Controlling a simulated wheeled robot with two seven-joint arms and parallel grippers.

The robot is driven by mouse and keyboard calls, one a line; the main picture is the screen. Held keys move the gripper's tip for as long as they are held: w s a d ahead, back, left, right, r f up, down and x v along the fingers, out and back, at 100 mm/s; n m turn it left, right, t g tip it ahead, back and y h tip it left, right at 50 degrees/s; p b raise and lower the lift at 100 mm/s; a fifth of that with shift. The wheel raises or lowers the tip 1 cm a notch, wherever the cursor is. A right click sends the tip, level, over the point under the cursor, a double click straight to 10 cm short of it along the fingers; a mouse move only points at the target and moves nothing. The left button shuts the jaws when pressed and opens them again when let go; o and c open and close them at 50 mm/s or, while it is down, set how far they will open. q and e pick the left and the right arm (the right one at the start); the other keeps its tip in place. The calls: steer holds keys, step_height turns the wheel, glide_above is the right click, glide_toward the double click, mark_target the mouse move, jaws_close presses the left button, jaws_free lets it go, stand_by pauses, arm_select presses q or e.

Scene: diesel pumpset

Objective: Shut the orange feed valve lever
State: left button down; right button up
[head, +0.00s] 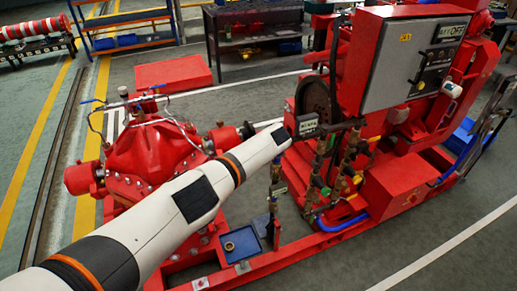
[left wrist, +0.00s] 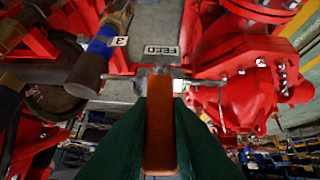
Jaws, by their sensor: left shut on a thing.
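The orange feed valve lever (left wrist: 160,125) stands in the middle of the left wrist view, its long side running up the picture. My left gripper (left wrist: 160,104) has its green fingers on both sides of the lever and is shut on it. An upside-down FEED label (left wrist: 162,51) shows just beyond the lever's far end. In the head view my left arm reaches from the lower left to the pumpset's middle; its gripper and the lever are hard to make out there. My right gripper is in neither view.
A red pump casing (head: 150,150) lies left of my arm. Brass valves and pipes (head: 345,175) crowd the space right of its end, below a grey control cabinet (head: 392,62). A blue tray (head: 240,245) sits on the red base frame. A tag marked 3 (left wrist: 121,41) is left of the FEED label.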

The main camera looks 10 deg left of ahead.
arm_select(q)
steer(key=shift+d+f, duration=0.1)
stand_by(0.5)
steer(key=c, duration=1.4)
jaws_free()
steer(key=shift+s+d+r+p, duration=0.15)
steer(key=shift+r+p, duration=0.15)
steer(key=shift+r, duration=0.05)
steer(key=p+v, duration=0.2)
steer(key=v, duration=0.9)
steer(key=shift+d, duration=0.25)
